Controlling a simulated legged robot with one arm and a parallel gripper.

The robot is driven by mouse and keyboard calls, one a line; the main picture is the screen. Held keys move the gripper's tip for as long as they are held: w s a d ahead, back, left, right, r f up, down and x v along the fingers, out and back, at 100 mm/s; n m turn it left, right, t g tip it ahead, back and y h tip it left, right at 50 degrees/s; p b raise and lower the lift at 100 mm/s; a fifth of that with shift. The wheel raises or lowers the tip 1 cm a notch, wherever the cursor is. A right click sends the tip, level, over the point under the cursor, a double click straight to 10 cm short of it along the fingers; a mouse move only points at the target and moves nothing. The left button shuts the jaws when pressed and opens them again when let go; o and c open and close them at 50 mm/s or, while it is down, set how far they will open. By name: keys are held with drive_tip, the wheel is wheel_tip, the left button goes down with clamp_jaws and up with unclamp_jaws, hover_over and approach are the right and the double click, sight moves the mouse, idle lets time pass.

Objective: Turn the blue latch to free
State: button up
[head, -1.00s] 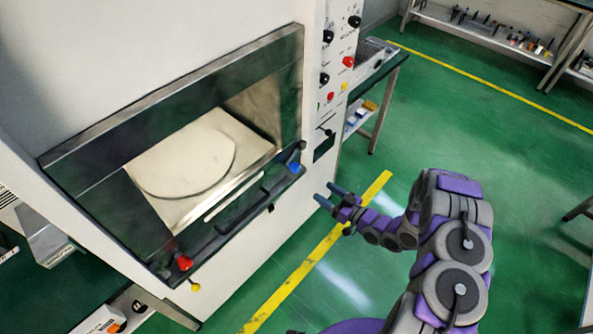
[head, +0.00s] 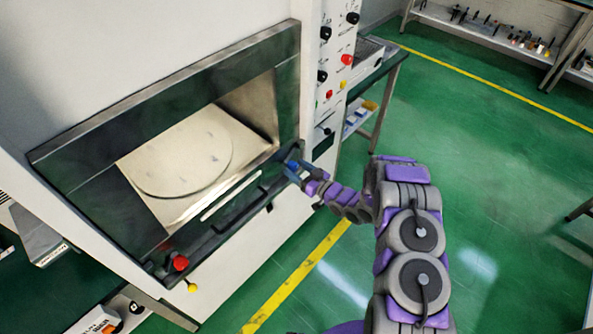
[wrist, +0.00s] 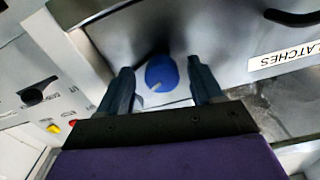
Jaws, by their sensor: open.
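The blue latch (wrist: 161,73) is a rounded knob with a pale pointer mark, in the upper middle of the wrist view. It sits between the two dark fingers of my gripper (wrist: 163,85), which are open on either side, with gaps visible on both sides of it. In the head view the blue latch (head: 292,165) is at the right end of the microwave's front ledge, and my gripper (head: 297,171) is right at it, partly covering it.
A red latch (head: 180,263) and a yellow knob (head: 192,287) are at the ledge's left end. The control panel (head: 333,75) with knobs rises right of the opening. A "LATCHES" label (wrist: 285,56) shows in the wrist view.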

drive_tip(key=shift+d, duration=0.2)
drive_tip(key=shift+a, duration=0.4)
drive_tip(key=shift+c, duration=1.1)
drive_tip(key=shift+a, duration=0.2)
drive_tip(key=c, duration=0.3)
drive_tip(key=shift+d, duration=0.25)
drive_tip(key=c, duration=0.6)
